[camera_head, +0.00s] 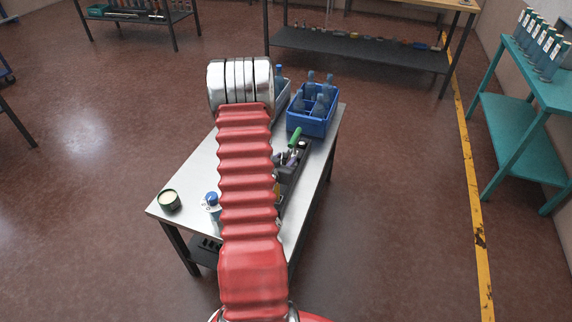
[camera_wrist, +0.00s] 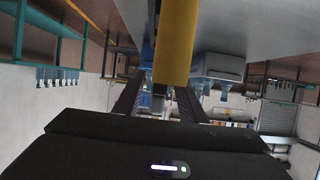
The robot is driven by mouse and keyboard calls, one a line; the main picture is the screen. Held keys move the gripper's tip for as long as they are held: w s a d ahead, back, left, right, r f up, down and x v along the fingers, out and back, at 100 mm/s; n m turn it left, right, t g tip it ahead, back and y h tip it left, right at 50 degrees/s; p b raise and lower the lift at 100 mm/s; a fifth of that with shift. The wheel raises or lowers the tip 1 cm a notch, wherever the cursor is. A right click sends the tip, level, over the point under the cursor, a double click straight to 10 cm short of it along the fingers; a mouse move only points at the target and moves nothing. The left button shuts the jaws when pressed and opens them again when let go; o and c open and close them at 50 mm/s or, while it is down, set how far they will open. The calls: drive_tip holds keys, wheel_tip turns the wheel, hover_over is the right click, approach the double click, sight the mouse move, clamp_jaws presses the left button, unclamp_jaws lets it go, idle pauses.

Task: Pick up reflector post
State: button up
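A yellow post-like piece, which I take for the reflector post (camera_wrist: 176,40), hangs from the top edge of the wrist view to just by my fingertips. A small yellow bit shows beside my arm in the head view, but I cannot tell if it is the same thing. My gripper (camera_wrist: 159,92) has its two dark fingers apart, with a gap between them. The post's lower end overlaps the right fingertip in the picture. I cannot tell whether it touches. In the head view my red arm reaches over the table and hides the gripper.
The metal table (camera_head: 190,180) holds a blue crate of bottles (camera_head: 312,118), a dark tray with a green-handled tool (camera_head: 295,137), a green-rimmed tin (camera_head: 169,200) and a blue-capped bottle (camera_head: 212,201). A teal rack (camera_head: 515,120) stands right.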

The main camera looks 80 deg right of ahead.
drive_tip(key=shift+x, duration=2.6)
drive_tip(key=shift+c, duration=0.5)
clamp_jaws()
